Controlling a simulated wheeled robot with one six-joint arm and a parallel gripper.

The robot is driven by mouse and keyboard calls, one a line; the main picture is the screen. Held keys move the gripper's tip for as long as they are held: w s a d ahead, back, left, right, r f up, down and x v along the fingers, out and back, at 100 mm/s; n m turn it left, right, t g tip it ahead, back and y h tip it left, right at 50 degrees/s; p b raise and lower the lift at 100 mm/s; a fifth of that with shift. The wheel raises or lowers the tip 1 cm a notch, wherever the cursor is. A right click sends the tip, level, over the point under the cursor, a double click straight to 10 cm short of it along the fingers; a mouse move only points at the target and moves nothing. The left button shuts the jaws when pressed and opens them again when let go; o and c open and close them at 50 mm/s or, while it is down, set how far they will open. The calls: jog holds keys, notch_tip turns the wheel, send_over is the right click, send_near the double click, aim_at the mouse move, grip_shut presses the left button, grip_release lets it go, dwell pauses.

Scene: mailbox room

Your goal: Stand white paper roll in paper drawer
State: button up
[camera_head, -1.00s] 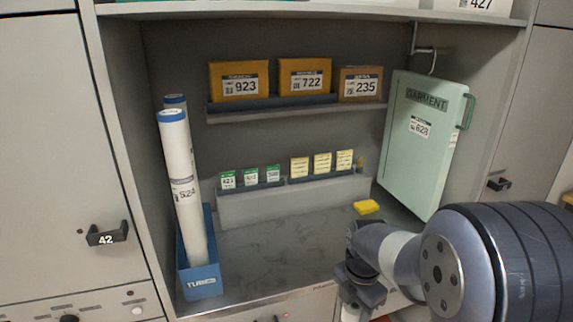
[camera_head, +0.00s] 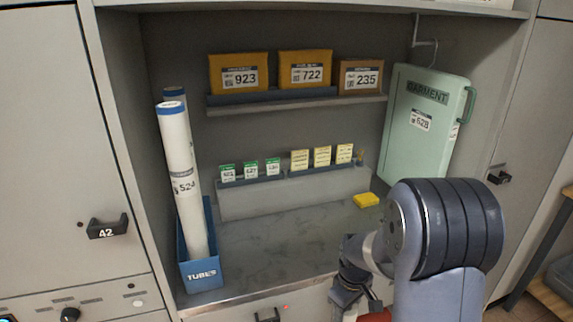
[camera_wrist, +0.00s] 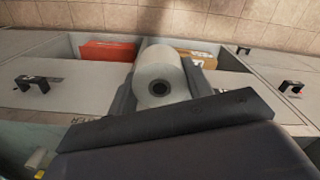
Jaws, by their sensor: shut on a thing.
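The white paper roll (camera_wrist: 158,72) is in the wrist view, its round end with the dark core hole facing the camera. My gripper (camera_wrist: 162,88) is shut on it, with a dark finger on each side. Behind and around the roll is an open drawer (camera_wrist: 228,64); whether the roll touches its floor is hidden. A partly covered label is on the grey front below the roll. In the head view my gripper (camera_head: 355,288) is at the bottom, right of centre, below the counter edge; the roll is not visible there.
A red thing (camera_wrist: 108,51) and an orange-brown box (camera_wrist: 200,59) are in the drawer on either side of the roll. Handles (camera_wrist: 38,83) stick out to both sides. In the head view, a blue tubes bin (camera_head: 200,274) stands on the counter and a green garment case (camera_head: 428,120) hangs right.

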aim_at(345, 315)
jog(key=f+m, duration=0.1)
jog(key=m, duration=0.2)
jog(key=f+m, duration=0.1)
jog(key=shift+w+f+m, duration=0.3)
jog(key=shift+f+m, duration=0.05)
jog(key=shift+m, duration=0.05)
jog(key=shift+w+f+m, duration=0.1)
jog(key=shift+f+m, duration=0.3)
jog(key=shift+m, duration=0.4)
jog(key=shift+w+f+m, duration=0.1)
jog(key=shift+f+m, duration=0.3)
jog(key=shift+m, duration=0.4)
